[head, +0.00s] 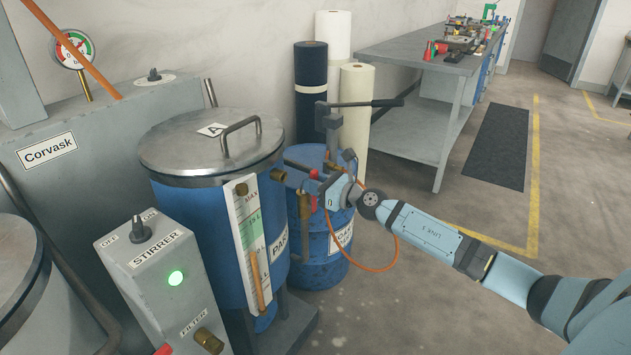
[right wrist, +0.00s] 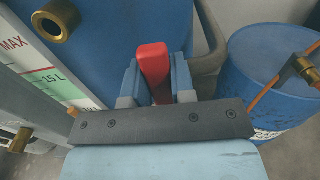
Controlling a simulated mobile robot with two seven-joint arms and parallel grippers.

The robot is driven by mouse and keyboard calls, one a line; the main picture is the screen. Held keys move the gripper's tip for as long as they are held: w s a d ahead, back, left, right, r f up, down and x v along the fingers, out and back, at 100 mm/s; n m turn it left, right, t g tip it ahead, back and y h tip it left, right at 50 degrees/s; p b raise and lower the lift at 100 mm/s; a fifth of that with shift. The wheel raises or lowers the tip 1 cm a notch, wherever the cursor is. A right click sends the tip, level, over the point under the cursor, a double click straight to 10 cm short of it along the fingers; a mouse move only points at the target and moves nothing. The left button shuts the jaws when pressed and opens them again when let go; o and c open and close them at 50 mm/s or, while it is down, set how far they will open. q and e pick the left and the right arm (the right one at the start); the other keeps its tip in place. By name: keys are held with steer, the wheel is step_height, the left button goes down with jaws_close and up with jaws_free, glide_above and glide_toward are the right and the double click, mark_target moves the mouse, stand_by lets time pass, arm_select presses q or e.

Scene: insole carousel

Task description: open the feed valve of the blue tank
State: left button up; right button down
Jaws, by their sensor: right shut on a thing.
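The blue tank (head: 190,215) stands left of centre in the head view, with a grey lid (head: 212,146) marked A and a level scale (head: 248,230) on its front. Its blue wall also fills the upper right wrist view (right wrist: 120,40). My right gripper (head: 320,189) is at the tank's right side. In the right wrist view a red valve handle (right wrist: 153,65) stands between the fingers (right wrist: 156,88), which are shut on it. The valve body behind the handle is mostly hidden. My left gripper is out of view.
A blue drum (head: 322,265) with an orange hose stands behind my right gripper. A grey stirrer box (head: 145,255) with a lit green lamp (head: 175,278) stands front left. Fabric rolls (head: 311,75) and a long bench (head: 400,50) are behind.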

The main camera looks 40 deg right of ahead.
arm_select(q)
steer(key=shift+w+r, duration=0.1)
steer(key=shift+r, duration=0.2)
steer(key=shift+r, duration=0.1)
arm_select(e)
steer(key=c, duration=1)
jaws_free()
steer(key=shift+o, duration=0.2)
steer(key=shift+s, duration=0.1)
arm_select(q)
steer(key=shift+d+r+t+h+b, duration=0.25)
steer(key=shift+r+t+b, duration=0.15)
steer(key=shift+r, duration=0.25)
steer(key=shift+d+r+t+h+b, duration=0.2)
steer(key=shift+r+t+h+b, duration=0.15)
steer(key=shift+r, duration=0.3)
arm_select(e)
steer(key=v, duration=1.3)
steer(key=shift+s, duration=0.35)
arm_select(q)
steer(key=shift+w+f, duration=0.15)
arm_select(e)
steer(key=shift+d+f, duration=0.1)
